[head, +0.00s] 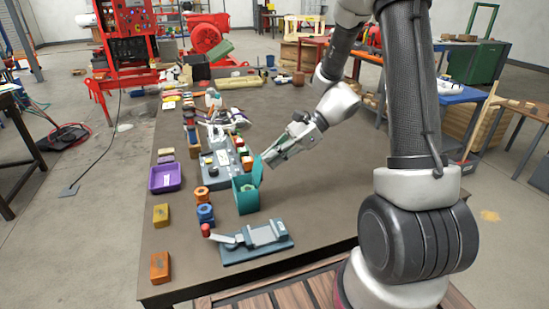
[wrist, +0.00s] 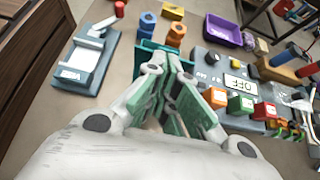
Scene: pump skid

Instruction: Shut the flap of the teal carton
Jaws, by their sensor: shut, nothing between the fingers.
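The teal carton (head: 246,202) stands on the table in the head view, with something pale inside its open top. Its flap (head: 257,171) stands up at the right side. My gripper (head: 268,161) is shut and empty, its tips close to the flap's upper edge on the right. I cannot tell whether they touch. In the wrist view my gripper (wrist: 174,52) covers most of the teal carton (wrist: 146,48), so only parts of it show behind the fingers.
A grey clamp fixture (head: 262,240) lies in front of the carton, and a grey device with a display (head: 217,172) stands behind it. Orange and blue round parts (head: 205,213) stand at its left. A purple tray (head: 166,178) lies further left. Bare table lies to the right.

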